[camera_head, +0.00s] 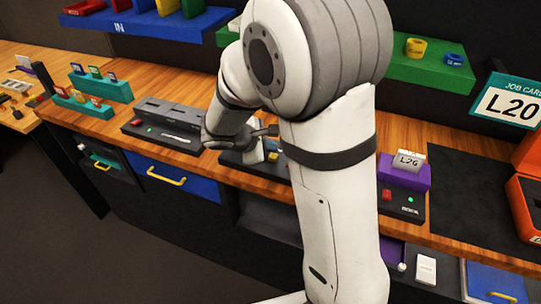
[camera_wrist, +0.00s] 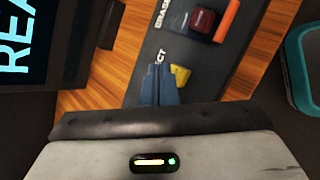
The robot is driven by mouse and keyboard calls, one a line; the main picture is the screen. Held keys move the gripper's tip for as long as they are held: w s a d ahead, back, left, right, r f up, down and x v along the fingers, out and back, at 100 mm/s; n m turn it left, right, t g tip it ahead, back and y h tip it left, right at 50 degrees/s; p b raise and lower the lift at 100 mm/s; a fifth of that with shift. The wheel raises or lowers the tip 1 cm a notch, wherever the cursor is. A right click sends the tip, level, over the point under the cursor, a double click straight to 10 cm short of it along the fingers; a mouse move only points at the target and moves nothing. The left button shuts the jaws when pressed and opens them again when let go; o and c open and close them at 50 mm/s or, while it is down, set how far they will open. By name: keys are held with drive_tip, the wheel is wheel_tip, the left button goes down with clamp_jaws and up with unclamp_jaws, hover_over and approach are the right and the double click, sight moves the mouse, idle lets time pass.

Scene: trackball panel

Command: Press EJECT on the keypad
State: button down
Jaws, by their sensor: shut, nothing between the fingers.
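The keypad (camera_wrist: 225,55) is a dark grey panel in the wrist view. A yellow key (camera_wrist: 181,75) sits on it beside a label of which only "CT" shows clearly, the rest hidden by my fingers. My gripper (camera_wrist: 158,72) is shut and empty, its blue fingers overlapping the label and the left edge of the yellow key. I cannot tell whether the fingertips touch the key or hover above it. A dark red key (camera_wrist: 203,20) lies further up, beside the label "ERASE". In the head view the keypad (camera_head: 240,160) is partly hidden by my arm.
An orange bar (camera_wrist: 227,20) lies beside the red key. A screen with "REA" (camera_wrist: 22,45) stands at left in the wrist view. In the head view, a grey device (camera_head: 165,120) stands left of the keypad, and a purple dock (camera_head: 404,178) with an "L26" card is at right.

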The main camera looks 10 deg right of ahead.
drive_tip(key=shift+s+f+b, duration=0.1)
drive_tip(key=shift+f+b, duration=0.3)
drive_tip(key=shift+f+b, duration=0.5)
idle(0.6)
drive_tip(key=shift+r, duration=0.1)
idle(0.3)
drive_tip(key=shift+r+p, duration=0.6)
drive_tip(key=shift+r, duration=0.2)
drive_tip(key=shift+r+p, duration=1.8)
drive_tip(key=shift+r, duration=0.8)
drive_tip(key=shift+f, duration=0.1)
